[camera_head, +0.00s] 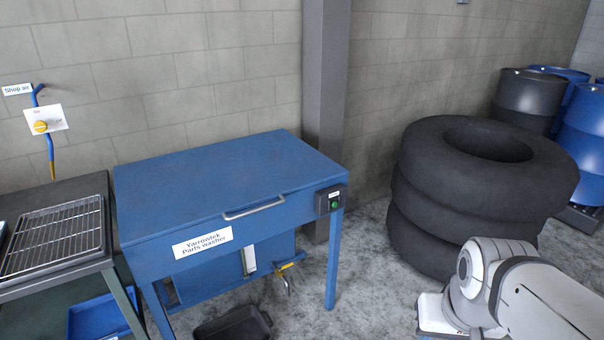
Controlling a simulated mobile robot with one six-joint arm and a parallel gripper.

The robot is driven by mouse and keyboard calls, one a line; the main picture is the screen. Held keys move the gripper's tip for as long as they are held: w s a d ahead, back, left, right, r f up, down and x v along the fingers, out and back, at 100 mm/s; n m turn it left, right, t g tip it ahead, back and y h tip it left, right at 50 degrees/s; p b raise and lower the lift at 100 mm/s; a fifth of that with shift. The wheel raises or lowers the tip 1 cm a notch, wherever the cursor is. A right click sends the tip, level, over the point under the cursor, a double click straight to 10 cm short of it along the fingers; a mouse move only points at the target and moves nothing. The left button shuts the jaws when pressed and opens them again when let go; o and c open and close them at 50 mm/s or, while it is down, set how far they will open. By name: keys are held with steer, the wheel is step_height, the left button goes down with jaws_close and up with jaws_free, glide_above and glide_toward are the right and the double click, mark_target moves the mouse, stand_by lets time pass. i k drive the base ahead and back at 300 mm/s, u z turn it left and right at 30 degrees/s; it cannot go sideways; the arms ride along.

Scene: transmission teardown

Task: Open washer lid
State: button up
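The parts washer (195,246) is a blue cabinet on legs against the block wall, left of centre. Its flat blue lid (225,182) is shut. A silver bar handle (254,209) sits at the lid's front edge, right of the white label. A dark control box with a green button (334,204) is on the washer's front right corner. My white arm shows at the lower right, well apart from the washer. My gripper is not visible in this view.
Stacked black tires (440,205) stand right of the washer, with drums (526,98) behind. A grey post (325,85) rises behind the washer. A bench with a wire rack (55,238) is at left. A black tub (232,325) lies on the floor. Floor between washer and tires is clear.

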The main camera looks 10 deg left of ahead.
mark_target(161, 195)
steer(key=u, duration=0.2)
steer(key=i, duration=1.2)
steer(key=u, duration=0.6)
steer(key=k, duration=0.95)
steer(key=u, duration=0.15)
steer(key=i, duration=0.95)
steer(key=z, duration=0.05)
